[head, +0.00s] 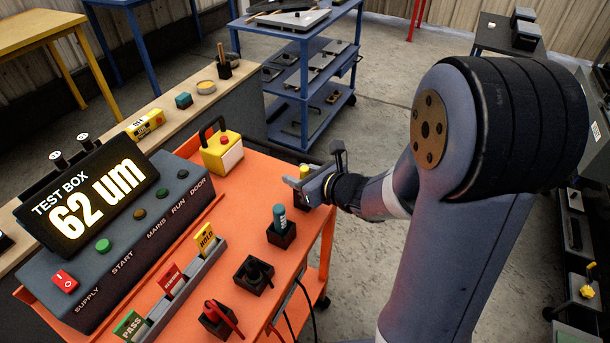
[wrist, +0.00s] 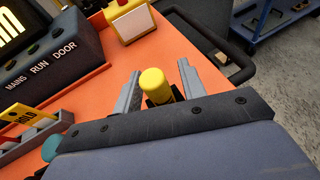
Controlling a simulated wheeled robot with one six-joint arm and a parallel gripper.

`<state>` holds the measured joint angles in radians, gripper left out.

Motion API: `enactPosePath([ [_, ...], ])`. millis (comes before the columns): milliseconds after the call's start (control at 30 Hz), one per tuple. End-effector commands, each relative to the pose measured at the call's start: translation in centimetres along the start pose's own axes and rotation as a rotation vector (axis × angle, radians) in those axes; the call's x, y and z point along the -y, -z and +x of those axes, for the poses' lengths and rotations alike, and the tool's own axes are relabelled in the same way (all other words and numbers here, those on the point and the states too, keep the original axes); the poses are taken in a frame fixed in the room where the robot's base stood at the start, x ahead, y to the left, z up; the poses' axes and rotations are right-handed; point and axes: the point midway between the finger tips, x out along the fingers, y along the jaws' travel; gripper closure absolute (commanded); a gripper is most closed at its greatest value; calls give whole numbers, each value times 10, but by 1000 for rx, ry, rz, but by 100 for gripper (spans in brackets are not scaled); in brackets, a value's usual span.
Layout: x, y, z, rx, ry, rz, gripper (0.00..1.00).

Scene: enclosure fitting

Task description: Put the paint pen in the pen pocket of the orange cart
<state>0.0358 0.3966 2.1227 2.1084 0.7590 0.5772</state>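A yellow-topped pen (head: 304,171), the likely paint pen, stands near the right edge of the orange cart (head: 262,180). In the wrist view the pen (wrist: 154,85) shows between the two grey fingers of my gripper (wrist: 158,88). There is a clear gap on its right side and little on its left, so the fingers look open around it. A black holder (head: 298,210) is under the pen; how deep the pen sits in it is hidden. In the head view my gripper (head: 311,184) is low over this holder.
A teal-topped tool (head: 280,217) stands in a nearby black holder, with more holders (head: 254,274) towards the front. A yellow-and-white box (head: 222,152) and the test box (head: 120,230) reading 62 um stand left. A blue shelf cart (head: 302,75) is behind.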

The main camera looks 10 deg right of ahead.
Motion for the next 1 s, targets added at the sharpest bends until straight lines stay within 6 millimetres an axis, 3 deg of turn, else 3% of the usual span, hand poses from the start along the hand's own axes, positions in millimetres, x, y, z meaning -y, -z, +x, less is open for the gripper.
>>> enactPosePath([
  [167,1,-4,-12,2,3,0,61],
  [600,1,-4,-95,1,6,1,61],
  [800,1,-3,-114,1,3,0,61],
  [1000,0,-2,-121,-1,1,0,61],
])
